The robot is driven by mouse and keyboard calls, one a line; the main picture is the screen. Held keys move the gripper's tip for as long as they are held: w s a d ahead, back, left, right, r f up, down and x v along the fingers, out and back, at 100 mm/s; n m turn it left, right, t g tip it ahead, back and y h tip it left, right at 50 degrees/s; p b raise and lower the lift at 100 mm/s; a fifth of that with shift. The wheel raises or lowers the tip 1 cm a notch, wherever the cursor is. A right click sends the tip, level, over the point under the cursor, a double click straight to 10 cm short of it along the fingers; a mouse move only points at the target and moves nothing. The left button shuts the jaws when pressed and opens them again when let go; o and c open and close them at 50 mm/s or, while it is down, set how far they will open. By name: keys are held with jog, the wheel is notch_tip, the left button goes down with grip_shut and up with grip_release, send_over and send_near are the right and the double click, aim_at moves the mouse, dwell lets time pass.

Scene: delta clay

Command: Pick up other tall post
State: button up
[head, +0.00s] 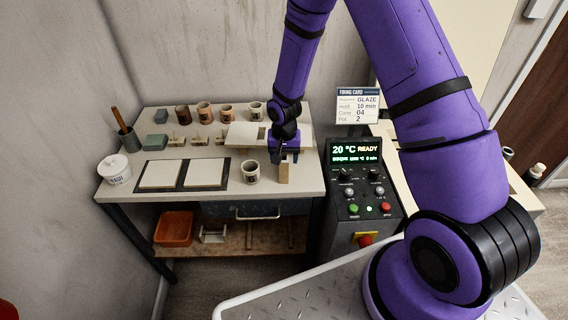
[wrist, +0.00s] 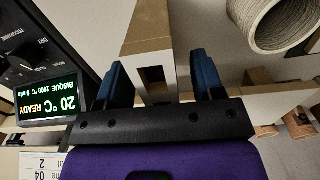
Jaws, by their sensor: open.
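A tall post (head: 284,173), tan with a pale end, stands upright near the table's front right corner. It shows close up in the wrist view (wrist: 147,50), with a dark rectangular opening in its pale end. My gripper (head: 283,153) is at the top of this post. In the wrist view my gripper (wrist: 159,68) is open, with one blue finger on each side of the post. A gap shows on the right side; I cannot tell whether the left finger touches.
A cup (head: 251,173) stands just left of the post; its rim shows in the wrist view (wrist: 285,20). Pale slabs (head: 242,136) lie behind. The kiln control panel (head: 357,180) is close on the right. Two square tiles (head: 205,173) lie further left.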

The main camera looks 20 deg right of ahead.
jog(key=shift+f, duration=0.65)
jog(key=shift+c, duration=0.4)
jog(key=c, duration=1.1)
jog(key=shift+o, duration=0.2)
jog(key=shift+r, duration=0.15)
